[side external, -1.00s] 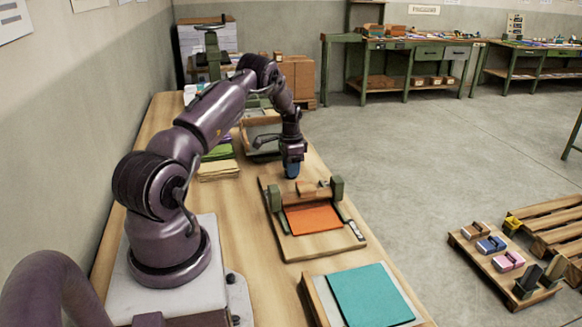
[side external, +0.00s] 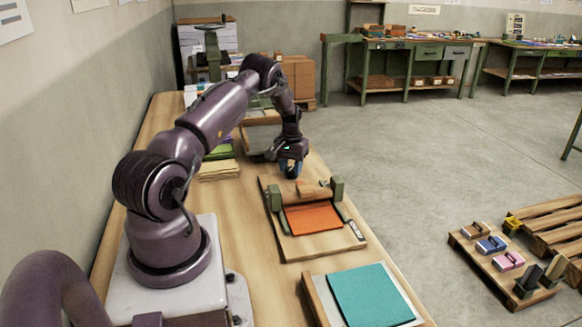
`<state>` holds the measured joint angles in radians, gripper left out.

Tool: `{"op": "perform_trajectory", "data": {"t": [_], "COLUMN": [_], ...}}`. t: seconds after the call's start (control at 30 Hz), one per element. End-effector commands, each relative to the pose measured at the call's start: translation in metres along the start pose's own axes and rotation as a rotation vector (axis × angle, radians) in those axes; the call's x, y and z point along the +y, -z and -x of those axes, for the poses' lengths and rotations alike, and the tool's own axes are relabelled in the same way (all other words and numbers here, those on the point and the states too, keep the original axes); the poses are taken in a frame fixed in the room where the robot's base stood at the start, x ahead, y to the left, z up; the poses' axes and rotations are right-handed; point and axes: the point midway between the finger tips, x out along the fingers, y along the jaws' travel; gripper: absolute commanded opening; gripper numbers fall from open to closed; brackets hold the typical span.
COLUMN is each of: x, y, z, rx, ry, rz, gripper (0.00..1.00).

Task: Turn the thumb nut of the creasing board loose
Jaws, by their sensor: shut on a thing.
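The creasing board (side external: 349,238) is a wooden board on the bench with green end blocks, a wooden bar and an orange sheet (side external: 313,216) lying on it. My gripper (side external: 291,170) is at the board's far edge, pointing down.
A teal sheet (side external: 370,295) lies on a board at the near end of the bench (side external: 250,235). Coloured sheets (side external: 218,170) lie left of my gripper. A grey-topped tray (side external: 262,138) stands just behind it.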

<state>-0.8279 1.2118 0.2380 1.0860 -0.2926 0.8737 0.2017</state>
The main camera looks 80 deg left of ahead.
Motion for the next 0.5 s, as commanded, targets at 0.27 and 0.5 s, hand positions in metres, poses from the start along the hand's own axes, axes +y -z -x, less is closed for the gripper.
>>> {"op": "perform_trajectory", "data": {"t": [0.27, 0.5], "x": [0.0004, 0.0002], "y": [-0.0007, -0.0009], "z": [0.0006, 0.0005], "rx": [-0.004, -0.005], "ry": [0.001, 0.001], "rz": [0.258, 0.458], "gripper": [0.16, 0.16]}}
